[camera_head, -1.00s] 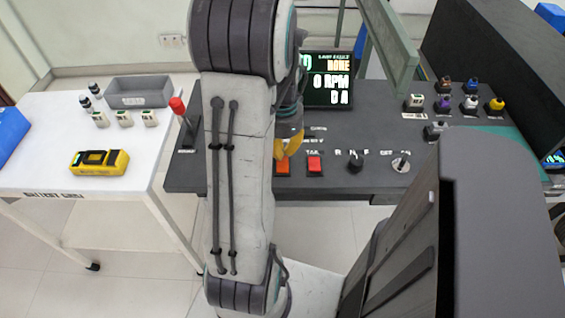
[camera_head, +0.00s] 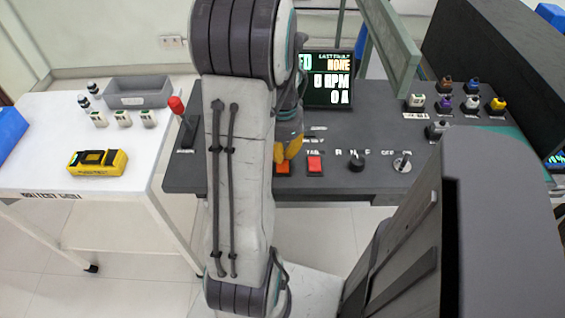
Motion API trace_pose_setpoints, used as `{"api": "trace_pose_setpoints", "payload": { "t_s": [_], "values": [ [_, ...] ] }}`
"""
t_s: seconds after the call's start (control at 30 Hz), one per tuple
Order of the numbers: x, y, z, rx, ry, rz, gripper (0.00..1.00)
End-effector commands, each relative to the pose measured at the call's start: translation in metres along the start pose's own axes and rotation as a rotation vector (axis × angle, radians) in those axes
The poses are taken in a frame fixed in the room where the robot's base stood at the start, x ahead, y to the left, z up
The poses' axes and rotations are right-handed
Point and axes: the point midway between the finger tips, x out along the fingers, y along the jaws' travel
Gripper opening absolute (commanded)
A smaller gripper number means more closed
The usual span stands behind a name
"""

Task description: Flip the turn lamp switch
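My gripper (camera_head: 288,150) has yellow fingertips and hangs over the dark console (camera_head: 335,180), partly hidden behind my own arm. Its fingertips sit just above or against an orange-red switch (camera_head: 283,168) at the console's front edge; I cannot tell whether they touch. I cannot tell how far apart the fingers are. The label of this switch is covered by the gripper. A second red switch (camera_head: 315,164) lies just to the right under a label that is only partly readable. I cannot read which one is the turn lamp switch.
Right of the red switches are a black R N F knob (camera_head: 356,160) and an OFF/ON toggle (camera_head: 402,162). A screen (camera_head: 328,80) stands behind the gripper. A red-topped lever (camera_head: 177,106) rises at the left. Several small coloured connectors (camera_head: 470,103) stand at the right.

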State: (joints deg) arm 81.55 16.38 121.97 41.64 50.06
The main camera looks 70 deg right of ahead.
Motion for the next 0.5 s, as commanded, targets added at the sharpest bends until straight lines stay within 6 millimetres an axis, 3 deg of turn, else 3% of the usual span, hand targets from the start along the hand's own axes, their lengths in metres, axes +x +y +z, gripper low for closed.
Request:
{"api": "trace_pose_setpoints", "payload": {
  "t_s": [0.5],
  "values": [
    [0.0076,0.0001,0.0001,0.0,0.0,0.0,0.0]
  ]
}}
